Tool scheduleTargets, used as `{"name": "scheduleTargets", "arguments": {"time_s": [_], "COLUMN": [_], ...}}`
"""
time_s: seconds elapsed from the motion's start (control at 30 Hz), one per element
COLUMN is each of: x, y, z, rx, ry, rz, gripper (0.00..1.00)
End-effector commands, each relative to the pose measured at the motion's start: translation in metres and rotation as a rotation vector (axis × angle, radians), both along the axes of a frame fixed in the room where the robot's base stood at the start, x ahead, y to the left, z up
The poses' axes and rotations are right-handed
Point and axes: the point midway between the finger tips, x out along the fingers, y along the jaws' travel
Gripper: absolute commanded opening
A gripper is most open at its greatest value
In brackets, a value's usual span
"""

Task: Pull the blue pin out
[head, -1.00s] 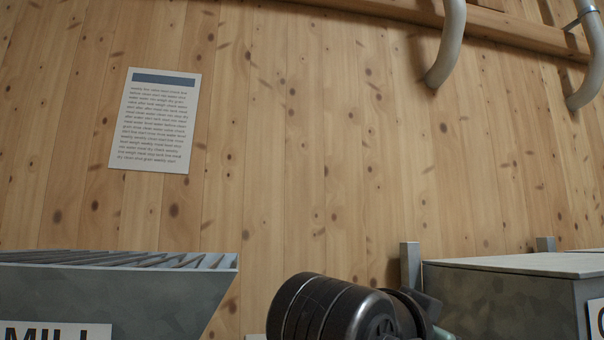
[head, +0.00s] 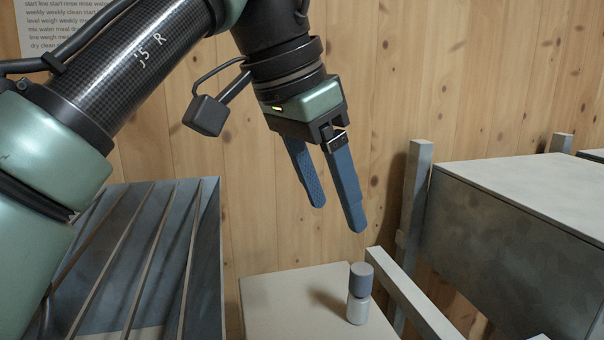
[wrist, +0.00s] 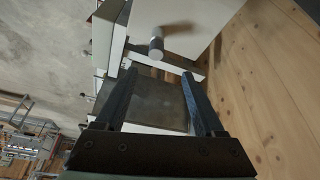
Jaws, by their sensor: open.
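A short upright pin (head: 361,278) with a dull blue-grey head shows in the head view. Below the head is a pale metallic cylinder (head: 357,308), standing on a light flat top (head: 285,300). My gripper (head: 338,217) has blue fingers that are spread apart and empty. It is above the pin and a little to its left in the head view, and not touching it. In the wrist view the pin (wrist: 157,44) lies beyond the fingers (wrist: 155,88), and the light top (wrist: 195,20) is behind it. How deep the pin is seated is hidden.
A pale rail (head: 410,295) runs close to the right of the pin. A grey metal box (head: 500,235) and a post (head: 415,190) stand further right. A slatted metal hopper (head: 150,250) is at the left. A wooden wall (head: 380,90) is behind.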

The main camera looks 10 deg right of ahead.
Motion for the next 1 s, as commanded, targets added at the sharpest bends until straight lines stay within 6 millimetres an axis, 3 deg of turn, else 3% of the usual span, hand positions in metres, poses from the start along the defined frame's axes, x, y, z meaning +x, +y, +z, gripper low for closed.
{"name": "scheduleTargets", "arguments": {"time_s": [0.17, 0.7, 1.0], "x": [0.002, 0.013, 0.016], "y": [-0.005, -0.040, -0.047], "z": [-0.013, -0.100, -0.118], "rx": [0.002, -0.001, -0.001], "ry": [0.000, -0.001, -0.002], "rz": [-0.001, 0.000, 0.001], "gripper": [0.71, 0.71, 0.71]}}
